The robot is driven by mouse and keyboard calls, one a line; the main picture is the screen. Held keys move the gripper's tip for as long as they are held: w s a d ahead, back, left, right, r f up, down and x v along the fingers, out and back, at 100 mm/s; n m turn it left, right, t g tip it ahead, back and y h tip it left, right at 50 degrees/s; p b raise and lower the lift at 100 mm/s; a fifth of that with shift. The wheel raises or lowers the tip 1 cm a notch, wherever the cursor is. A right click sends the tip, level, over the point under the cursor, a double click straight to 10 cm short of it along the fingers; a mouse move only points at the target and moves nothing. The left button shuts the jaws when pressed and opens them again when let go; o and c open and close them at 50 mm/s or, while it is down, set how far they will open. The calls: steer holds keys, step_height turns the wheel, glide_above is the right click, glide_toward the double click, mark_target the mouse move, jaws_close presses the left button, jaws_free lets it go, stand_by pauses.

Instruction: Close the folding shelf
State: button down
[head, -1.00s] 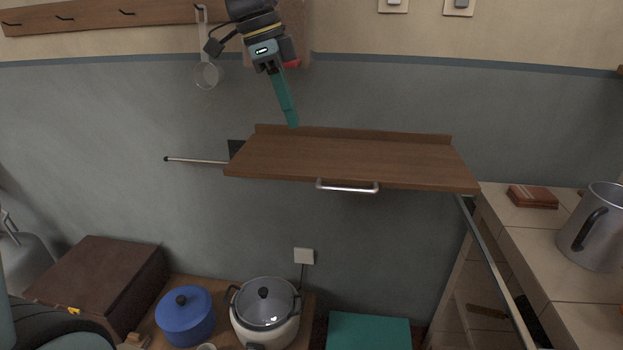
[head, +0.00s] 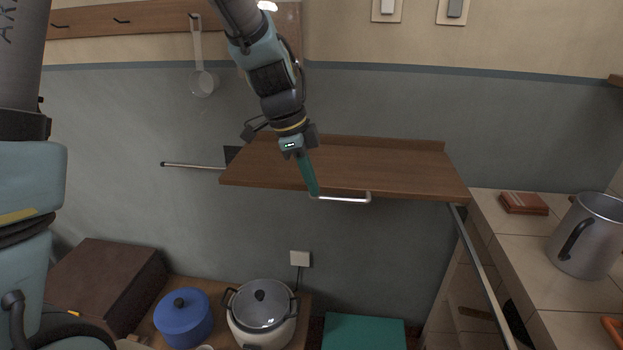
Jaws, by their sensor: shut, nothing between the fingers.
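The folding shelf (head: 375,165) is a brown wooden board that stands out flat from the grey wall. A silver bar handle (head: 345,199) is fixed at its front edge. My gripper (head: 315,192) is shut and points down, with its green fingers in front of the board's front edge, at the left end of the handle. The fingers hide that end of the handle. I cannot tell whether they touch it.
A metal rod (head: 193,166) sticks out left of the shelf. Below stand a blue pot (head: 184,322), a rice cooker (head: 262,318) and a brown box (head: 110,285). At right, a tiled counter (head: 570,300) holds a metal jug (head: 590,240) and a red-brown block (head: 524,203). A ladle (head: 202,80) hangs at upper left.

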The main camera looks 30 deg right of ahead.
steer(key=shift+f, duration=0.3)
steer(key=w+d+f+m+t+h+b, duration=0.1)
steer(key=w+d+f+t+h+b, duration=0.15)
steer(key=f+b, duration=1.3)
steer(key=w+d+f+t+h+b, duration=0.1)
steer(key=w+f+t+h+b, duration=0.3)
steer(key=b, duration=2.3)
steer(key=w+d+f+b, duration=0.9)
steer(key=w+d+b, duration=0.1)
steer(key=b, duration=0.5)
steer(key=shift+w+d+m+t+h+b, duration=0.2)
steer(key=shift+w+m+t+h+b, duration=0.15)
steer(key=shift+t, duration=0.1)
steer(key=shift+f, duration=0.1)
steer(key=shift+s, duration=0.15)
